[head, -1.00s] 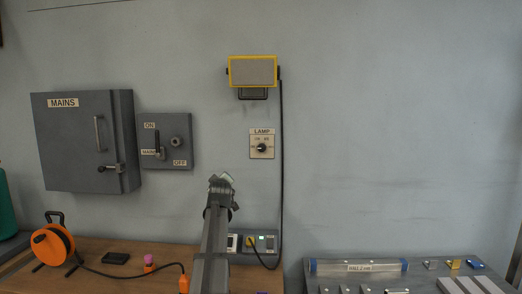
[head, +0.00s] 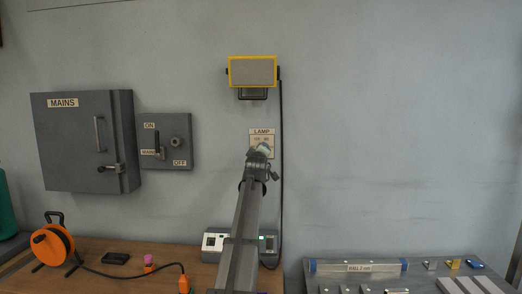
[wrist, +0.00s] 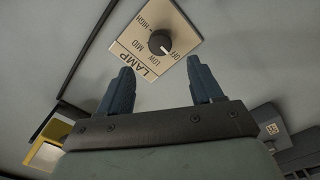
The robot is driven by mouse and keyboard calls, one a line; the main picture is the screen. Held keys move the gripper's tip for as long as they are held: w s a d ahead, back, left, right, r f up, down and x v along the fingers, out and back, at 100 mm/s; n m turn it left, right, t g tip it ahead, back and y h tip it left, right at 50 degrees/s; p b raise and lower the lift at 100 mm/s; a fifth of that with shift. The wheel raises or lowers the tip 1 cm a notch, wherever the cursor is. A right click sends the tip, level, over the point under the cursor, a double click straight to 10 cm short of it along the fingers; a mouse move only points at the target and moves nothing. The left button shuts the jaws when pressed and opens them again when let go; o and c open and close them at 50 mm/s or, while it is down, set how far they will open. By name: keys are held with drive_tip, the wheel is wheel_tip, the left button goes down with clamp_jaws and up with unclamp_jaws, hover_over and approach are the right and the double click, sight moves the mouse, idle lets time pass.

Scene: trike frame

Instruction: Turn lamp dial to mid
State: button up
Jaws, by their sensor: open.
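The lamp dial (wrist: 160,42) is a round black knob on a cream plate (wrist: 184,22) marked LAMP, OFF, LOW, MID and HIGH. In the wrist view its small white mark seems to point toward the OFF side. In the head view the plate (head: 254,133) is on the wall and my gripper covers the knob. My gripper (wrist: 158,66) is open and empty. Its fingers point at the plate, with the knob ahead of the gap between the fingertips, not between them. My gripper also shows in the head view (head: 262,152).
The yellow-framed lamp (head: 253,71) is above the plate, with a black cable (head: 281,170) running down just right of it. A grey switch box (head: 178,128) and mains cabinet (head: 70,145) are on the left. The wall to the right is clear.

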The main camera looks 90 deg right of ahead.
drive_tip(key=d, duration=0.9)
drive_tip(key=shift+c, duration=0.4)
drive_tip(key=c, duration=1)
